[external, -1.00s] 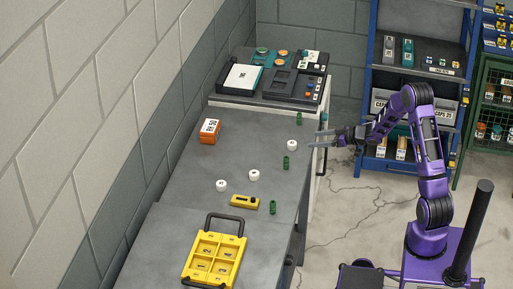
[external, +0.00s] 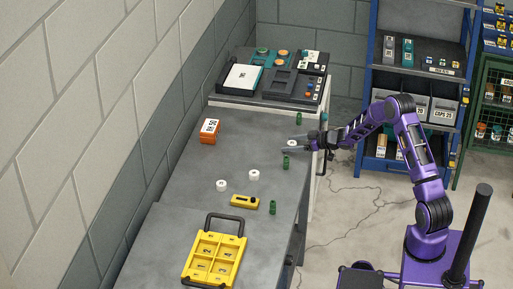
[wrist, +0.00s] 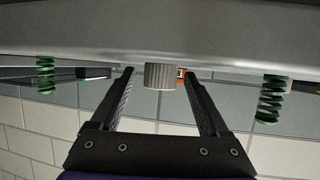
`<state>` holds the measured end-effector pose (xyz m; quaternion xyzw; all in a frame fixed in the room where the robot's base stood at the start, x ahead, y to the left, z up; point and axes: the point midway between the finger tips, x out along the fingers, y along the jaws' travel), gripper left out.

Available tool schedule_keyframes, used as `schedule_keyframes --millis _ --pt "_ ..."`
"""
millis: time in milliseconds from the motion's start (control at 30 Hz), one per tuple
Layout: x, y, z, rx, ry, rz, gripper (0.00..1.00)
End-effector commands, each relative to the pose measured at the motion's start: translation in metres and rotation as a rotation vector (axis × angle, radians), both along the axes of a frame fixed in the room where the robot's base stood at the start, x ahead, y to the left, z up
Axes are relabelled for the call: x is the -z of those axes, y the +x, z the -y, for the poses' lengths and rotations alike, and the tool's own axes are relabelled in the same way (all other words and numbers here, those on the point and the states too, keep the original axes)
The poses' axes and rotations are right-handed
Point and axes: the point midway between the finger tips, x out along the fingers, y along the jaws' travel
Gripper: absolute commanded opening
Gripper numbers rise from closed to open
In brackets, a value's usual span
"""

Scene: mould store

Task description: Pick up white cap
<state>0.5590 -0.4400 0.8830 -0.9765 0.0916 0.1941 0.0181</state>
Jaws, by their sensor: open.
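A white cap (external: 292,143) stands near the right edge of the grey bench. My gripper (external: 290,144) is open around or just short of it; the fingers partly cover it in the external view. In the wrist view, the ribbed white cap (wrist: 160,76) sits centred between the two open fingertips of my gripper (wrist: 160,74), with a gap on each side. Two more white caps, one in the middle (external: 254,175) and one further left (external: 221,185), stand on the bench.
Green springs stand close by, behind (external: 299,118) and in front (external: 286,162) of my gripper; another (external: 272,207) is nearer the front. An orange box (external: 209,131), a yellow level (external: 244,202) and a yellow tray (external: 187,268) rest on the bench.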

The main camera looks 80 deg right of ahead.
Motion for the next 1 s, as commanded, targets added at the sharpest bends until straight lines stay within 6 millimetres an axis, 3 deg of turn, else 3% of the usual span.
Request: schedule_keyframes --millis 100,533,833,1000 --pt "0.000 0.000 0.000 0.000 0.000 0.000 0.79" --pt "0.000 -0.001 0.000 0.001 0.000 0.000 0.01" --pt "-0.003 -0.001 0.000 0.001 0.000 0.000 0.00" --pt "-0.026 0.000 0.001 0.001 -0.004 0.001 0.00"
